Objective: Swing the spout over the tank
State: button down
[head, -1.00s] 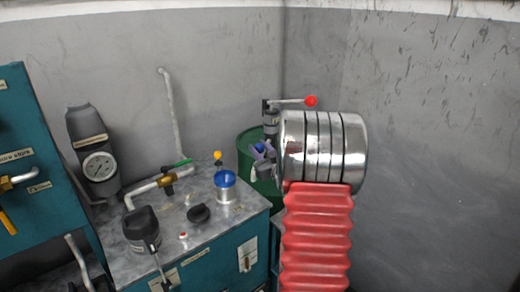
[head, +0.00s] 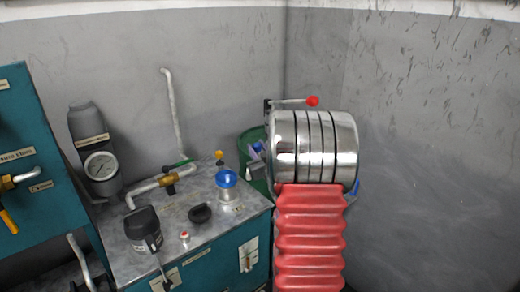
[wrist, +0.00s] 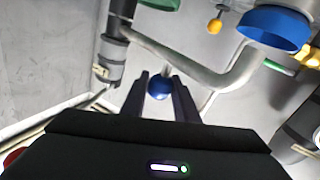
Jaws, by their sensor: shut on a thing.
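In the wrist view, my gripper (wrist: 160,79) has its two dark fingers on either side of a round blue knob (wrist: 159,89) and is shut on it. In the head view, the tank (head: 232,208) has a grey top bearing the same blue cap (head: 226,178). My silver arm link hides my gripper, the knob and most of the spout there.
A green drum (head: 247,142) stands behind the tank's right corner. A red-balled lever (head: 312,101) shows above my arm. The right wall side looks clear.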

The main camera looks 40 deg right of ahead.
jog(key=w+a+m+g+h, duration=0.1)
jog(key=w+m+g+h, duration=0.3)
jog(key=w+h, duration=0.2)
jog(key=shift+w+a+m+g, duration=0.3)
jog(key=shift+w+m, duration=0.1)
jog(key=shift+w, duration=0.1)
dwell(0.6)
jog(key=c, duration=1.4)
grip_release()
jog(key=shift+w, duration=0.1)
jog(key=v, duration=1.3)
jog(key=shift+s+a, duration=0.2)
jog(key=shift+a, duration=0.1)
